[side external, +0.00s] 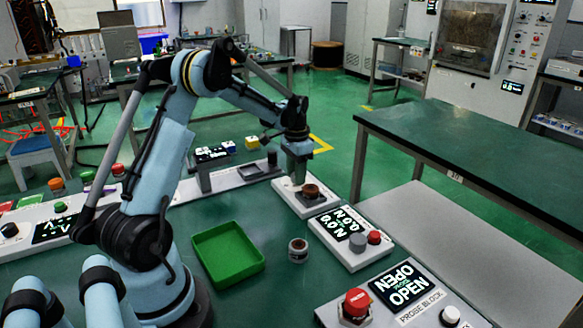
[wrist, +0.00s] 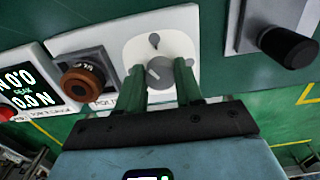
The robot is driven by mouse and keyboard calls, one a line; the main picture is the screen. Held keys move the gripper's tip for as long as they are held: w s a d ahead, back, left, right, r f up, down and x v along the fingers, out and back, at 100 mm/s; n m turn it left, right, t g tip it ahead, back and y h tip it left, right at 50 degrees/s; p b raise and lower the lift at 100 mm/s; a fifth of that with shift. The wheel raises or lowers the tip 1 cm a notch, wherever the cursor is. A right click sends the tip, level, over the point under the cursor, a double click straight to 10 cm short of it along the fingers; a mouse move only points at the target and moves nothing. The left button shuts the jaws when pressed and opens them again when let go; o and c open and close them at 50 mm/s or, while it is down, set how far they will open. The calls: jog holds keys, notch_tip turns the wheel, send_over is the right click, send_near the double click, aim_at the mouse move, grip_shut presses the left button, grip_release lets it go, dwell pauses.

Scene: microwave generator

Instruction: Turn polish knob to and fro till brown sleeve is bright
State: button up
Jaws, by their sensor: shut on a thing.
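The polish knob (wrist: 160,72) is a round grey knob on a white plate, with a dark drop-shaped mark above it in the wrist view. My gripper (wrist: 161,72) has its two green fingers on either side of the knob and is shut on it. In the side view my gripper (side external: 298,178) points down over the white block, hiding the knob. The brown sleeve (wrist: 82,80) sits upright in a dark square seat beside the knob. It also shows in the side view (side external: 311,191). Its sides are brown and its centre is dark.
A force display box (side external: 345,225) with grey and red buttons stands close by. A green tray (side external: 228,252) and a small round metal piece (side external: 298,250) lie nearer. The probe block (side external: 400,292) is at front right. A black-handled fixture (wrist: 285,45) stands beyond the knob.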

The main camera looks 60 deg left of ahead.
jog(key=n, duration=0.5)
jog(key=shift+n, duration=0.4)
dwell(0.4)
jog(key=o, duration=1)
jog(key=shift+o, duration=0.2)
notch_tip(320, 180, up, 12)
